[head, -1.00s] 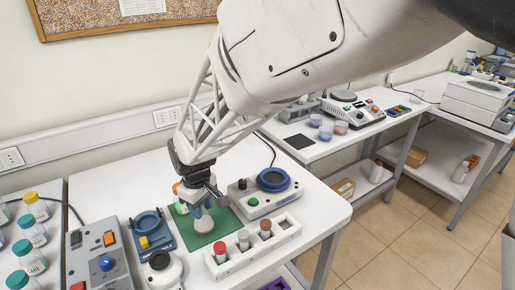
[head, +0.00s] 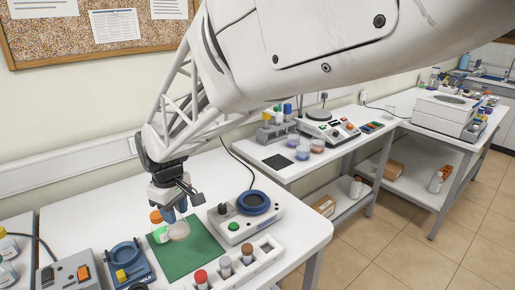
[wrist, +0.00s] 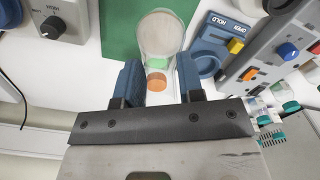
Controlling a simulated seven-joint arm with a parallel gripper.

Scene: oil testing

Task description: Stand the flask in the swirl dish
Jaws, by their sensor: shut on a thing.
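My gripper (head: 180,211) points down over the back part of a green mat. It is shut on the neck of a clear glass flask (head: 178,231) with a pale round bottom. In the wrist view the flask (wrist: 160,35) reaches out from between the two blue fingers (wrist: 160,82). The swirl dish (head: 253,202) is a blue ring on a white unit with a green button, right of the gripper. Its edge shows at the top left of the wrist view (wrist: 9,13). Nothing stands in it.
A blue device with a yellow switch (head: 124,265) is left of the green mat (head: 188,257). A white rack (head: 265,255) of capped vials is in front of the dish unit.

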